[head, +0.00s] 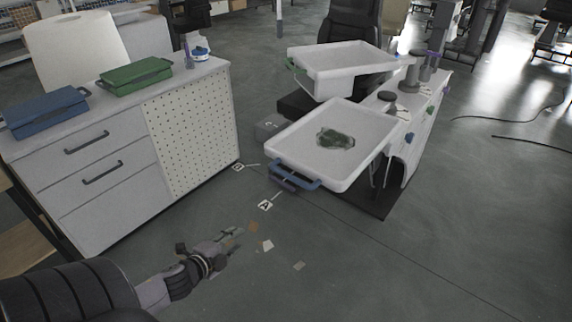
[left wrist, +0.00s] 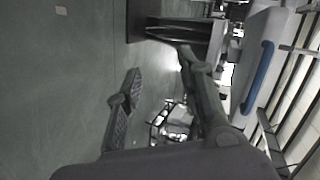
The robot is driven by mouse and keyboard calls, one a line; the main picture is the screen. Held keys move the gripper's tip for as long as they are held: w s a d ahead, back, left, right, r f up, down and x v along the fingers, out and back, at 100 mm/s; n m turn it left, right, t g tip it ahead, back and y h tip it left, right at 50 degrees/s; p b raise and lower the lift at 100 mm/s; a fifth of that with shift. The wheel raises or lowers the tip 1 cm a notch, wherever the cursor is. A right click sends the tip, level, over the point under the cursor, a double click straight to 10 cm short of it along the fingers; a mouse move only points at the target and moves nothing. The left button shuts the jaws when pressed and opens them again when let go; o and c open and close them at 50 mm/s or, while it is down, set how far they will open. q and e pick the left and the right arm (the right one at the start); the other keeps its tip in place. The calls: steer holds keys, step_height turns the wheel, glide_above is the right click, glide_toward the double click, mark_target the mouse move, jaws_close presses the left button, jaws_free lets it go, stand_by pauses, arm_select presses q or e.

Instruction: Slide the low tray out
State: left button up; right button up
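The low tray (head: 375,128) is white with a blue handle (head: 291,175) on its near left end, and a dark green lump (head: 335,139) lies in it. It juts out of the white unit toward the left. The blue handle also shows at the right of the left wrist view (left wrist: 258,78). A higher white tray (head: 350,56) with a green handle (head: 295,65) is above and behind it. My left gripper (head: 236,236) is in front of and left of the low tray, apart from its handle. Its fingers are spread and empty in the left wrist view (left wrist: 160,66). My right gripper is out of view.
A white cabinet (head: 100,170) with drawers and a perforated panel stands at the left, bearing a blue box (head: 45,112) and a green box (head: 135,76). Floor markers (head: 265,205) and small scraps (head: 267,245) lie near my gripper. The floor at the right is mostly clear.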

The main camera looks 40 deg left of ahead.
mark_target(290, 179)
arm_select(q)
steer(key=w+d+r+m+t+h+p, duration=0.1)
steer(key=w+d+r+m, duration=0.15)
steer(key=r, duration=0.55)
steer(key=w+d+r+m+t+h, duration=0.1)
steer(key=d+r+m+t+h, duration=0.15)
steer(key=r, duration=0.55)
steer(key=shift+g+y, duration=0.45)
steer(key=p+x, duration=0.3)
steer(key=x, duration=1.4)
steer(key=shift+w+a, duration=0.15)
steer(key=shift+w, duration=0.05)
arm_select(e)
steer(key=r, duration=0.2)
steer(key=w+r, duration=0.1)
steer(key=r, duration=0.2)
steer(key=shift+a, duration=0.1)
arm_select(q)
jaws_close()
